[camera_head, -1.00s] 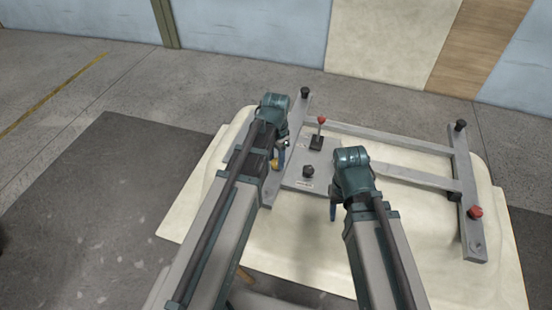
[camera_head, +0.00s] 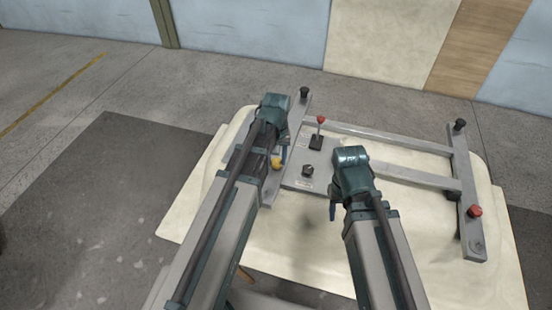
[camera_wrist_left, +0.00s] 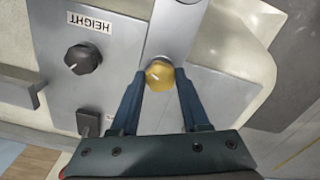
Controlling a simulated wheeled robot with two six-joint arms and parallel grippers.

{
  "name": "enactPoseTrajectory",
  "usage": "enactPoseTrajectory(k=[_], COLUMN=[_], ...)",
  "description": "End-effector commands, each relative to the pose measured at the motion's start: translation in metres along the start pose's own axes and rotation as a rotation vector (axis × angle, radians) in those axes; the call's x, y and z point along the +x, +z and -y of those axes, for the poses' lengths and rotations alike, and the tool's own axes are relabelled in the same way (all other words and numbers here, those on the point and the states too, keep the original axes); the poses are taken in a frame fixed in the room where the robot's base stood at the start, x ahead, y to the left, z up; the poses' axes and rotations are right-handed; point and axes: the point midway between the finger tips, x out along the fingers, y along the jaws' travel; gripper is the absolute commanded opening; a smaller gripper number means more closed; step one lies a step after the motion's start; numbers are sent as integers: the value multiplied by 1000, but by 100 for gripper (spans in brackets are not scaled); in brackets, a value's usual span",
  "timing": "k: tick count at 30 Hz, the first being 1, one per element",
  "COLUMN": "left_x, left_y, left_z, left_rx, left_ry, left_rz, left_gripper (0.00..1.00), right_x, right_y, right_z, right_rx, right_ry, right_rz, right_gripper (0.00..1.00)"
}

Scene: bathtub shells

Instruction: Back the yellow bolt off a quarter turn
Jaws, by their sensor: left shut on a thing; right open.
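The yellow bolt (camera_head: 276,163) sits on the left bar of the grey metal frame (camera_head: 270,193). In the left wrist view the yellow bolt (camera_wrist_left: 160,75) shows as a round head between my left fingertips. My left gripper (camera_wrist_left: 158,84) is shut on it, one blue finger on each side. In the head view my left arm partly hides the bolt and the gripper (camera_head: 280,160). My right gripper (camera_head: 333,210) is open and empty above the pale shell, to the right of the plate; only part of its fingers shows.
A dark knob (camera_head: 308,170) and a red-tipped lever (camera_head: 319,130) stand on the plate between my arms. The wrist view shows a HEIGHT label (camera_wrist_left: 89,22) beside the knob. A red knob (camera_head: 474,211) is on the right bar. The pale shell (camera_head: 300,235) lies beneath.

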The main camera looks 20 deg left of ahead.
Motion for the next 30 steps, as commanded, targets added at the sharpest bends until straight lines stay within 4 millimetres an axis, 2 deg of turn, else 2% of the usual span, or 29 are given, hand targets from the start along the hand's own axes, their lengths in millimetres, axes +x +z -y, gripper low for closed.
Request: enactPoseTrajectory(k=[6,15,30], left_x=[0,0,0], left_y=[0,0,0], left_z=[-1,-1,-1], left_rx=[-166,-314,-373], left_ry=[0,0,0], left_rz=[0,0,0], left_gripper=[0,0,0], right_x=[0,0,0], right_y=[0,0,0], right_z=[0,0,0], right_rx=[0,0,0], right_ry=[0,0,0], right_rz=[0,0,0], right_gripper=[50,50,50])
